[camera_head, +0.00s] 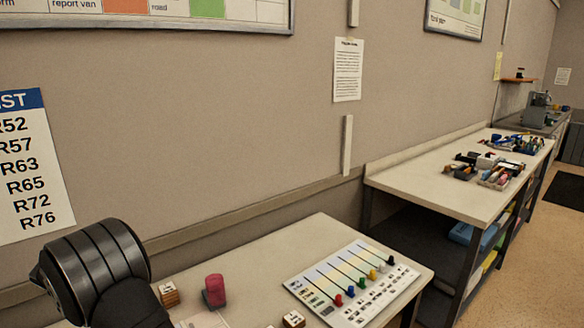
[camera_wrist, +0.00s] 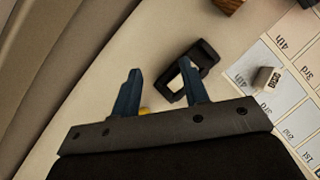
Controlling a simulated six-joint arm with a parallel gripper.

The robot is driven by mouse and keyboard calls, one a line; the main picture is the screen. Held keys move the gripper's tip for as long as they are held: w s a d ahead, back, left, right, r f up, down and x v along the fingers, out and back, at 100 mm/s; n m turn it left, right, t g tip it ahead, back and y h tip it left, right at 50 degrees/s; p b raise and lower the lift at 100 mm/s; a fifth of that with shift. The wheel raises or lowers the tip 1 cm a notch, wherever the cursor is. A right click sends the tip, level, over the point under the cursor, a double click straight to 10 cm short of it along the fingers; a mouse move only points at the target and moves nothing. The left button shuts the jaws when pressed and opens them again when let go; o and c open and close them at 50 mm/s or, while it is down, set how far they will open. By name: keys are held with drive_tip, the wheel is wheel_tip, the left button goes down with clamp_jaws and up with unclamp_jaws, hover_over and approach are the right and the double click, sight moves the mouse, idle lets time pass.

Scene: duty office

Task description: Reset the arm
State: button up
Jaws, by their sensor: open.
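My gripper (camera_wrist: 158,82) shows in the wrist view with its two dark blue fingers spread apart and nothing held between them. It hangs over the pale tabletop. A black open-framed object (camera_wrist: 205,58) lies just beyond the right finger, partly hidden by it. A small yellow thing (camera_wrist: 144,111) shows between the fingers near their base, mostly hidden. In the head view a black rounded part of my arm fills the lower left; the gripper itself is out of that picture.
The near table (camera_head: 262,262) holds a white board (camera_head: 325,300) with coloured pegs, a pink-red cup (camera_head: 214,291) and small wooden blocks (camera_head: 168,294). In the wrist view a small white block (camera_wrist: 266,78) stands on a gridded sheet (camera_wrist: 290,100). A wall lies behind the table.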

drive_tip(key=s+a+n+y, duration=0.1)
drive_tip(key=s+a+n, duration=0.1)
drive_tip(key=s+a, duration=0.3)
drive_tip(key=s+a+f+n+y, duration=0.1)
drive_tip(key=s+a, duration=0.4)
drive_tip(key=a, duration=0.7)
drive_tip(key=shift+a+f+n+g, duration=0.25)
drive_tip(key=shift+n+g, duration=0.15)
drive_tip(key=shift+n, duration=0.3)
drive_tip(key=shift+w, duration=0.1)
drive_tip(key=w+d+m+h, duration=0.1)
drive_tip(key=w+d+m, duration=0.1)
drive_tip(key=w+d, duration=0.3)
drive_tip(key=w+d+r+m+h, duration=0.1)
drive_tip(key=w+d, duration=0.4)
drive_tip(key=d, duration=0.7)
drive_tip(key=shift+d+r+m+t, duration=0.3)
drive_tip(key=shift+d+m+t, duration=0.1)
drive_tip(key=shift+m, duration=0.3)
drive_tip(key=shift+s+a, duration=0.1)
drive_tip(key=shift+a, duration=0.05)
